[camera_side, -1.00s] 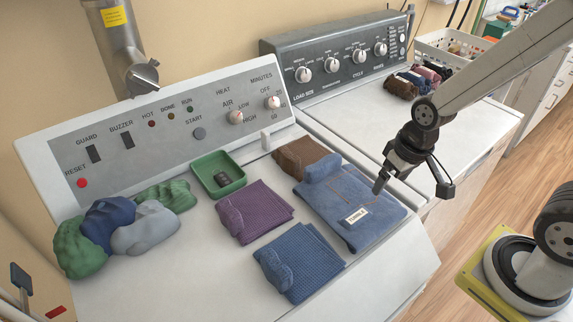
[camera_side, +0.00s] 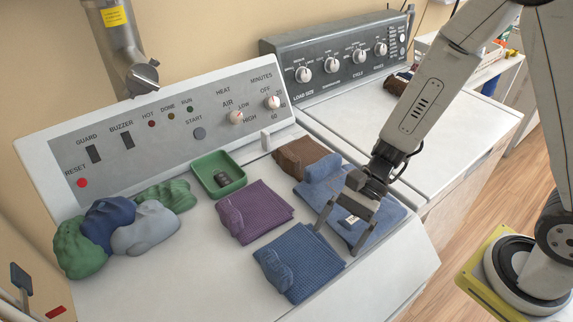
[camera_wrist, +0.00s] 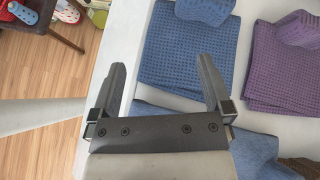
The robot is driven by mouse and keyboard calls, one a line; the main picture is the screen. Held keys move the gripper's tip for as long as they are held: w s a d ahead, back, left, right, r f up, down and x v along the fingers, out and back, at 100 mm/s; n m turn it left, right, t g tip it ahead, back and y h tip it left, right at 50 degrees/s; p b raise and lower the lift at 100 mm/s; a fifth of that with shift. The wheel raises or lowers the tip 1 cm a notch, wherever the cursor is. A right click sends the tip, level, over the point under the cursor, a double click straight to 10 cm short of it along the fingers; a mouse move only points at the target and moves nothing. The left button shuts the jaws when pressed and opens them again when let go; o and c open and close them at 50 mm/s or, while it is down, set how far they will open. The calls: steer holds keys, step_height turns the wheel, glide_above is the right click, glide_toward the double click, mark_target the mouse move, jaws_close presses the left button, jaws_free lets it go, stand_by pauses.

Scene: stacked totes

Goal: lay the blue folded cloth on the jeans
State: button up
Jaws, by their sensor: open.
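The blue folded cloth (camera_side: 312,262), waffle-textured with a rolled bulge at its left, lies on the white dryer top near the front. It also shows in the wrist view (camera_wrist: 165,50), beyond my fingers. The jeans (camera_side: 391,222), folded denim with a rolled bulge and a white label, lie just right of and behind it; a strip of them shows in the wrist view (camera_wrist: 255,148). My gripper (camera_side: 337,242) is open and empty, its fingers pointing down toward the cloth's right edge. It partly hides the jeans and their label. I cannot tell its exact height.
A purple folded cloth (camera_side: 262,208) lies left of the jeans, and a brown one (camera_side: 300,157) behind them. A green tray (camera_side: 207,187) holds a small dark item. Crumpled green, blue and grey cloths (camera_side: 147,228) sit at the left.

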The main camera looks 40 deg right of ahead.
mark_target(278, 263)
steer(key=w+a+m+t+y, duration=0.1)
steer(key=m, duration=0.1)
steer(key=w+a+m+t+y, duration=0.1)
steer(key=w+m+y, duration=0.1)
steer(key=shift+w+a+r, duration=0.15)
steer(key=shift+a, duration=0.25)
steer(key=shift+a, duration=0.15)
steer(key=shift+x, duration=1.15)
steer(key=shift+x, duration=2.6)
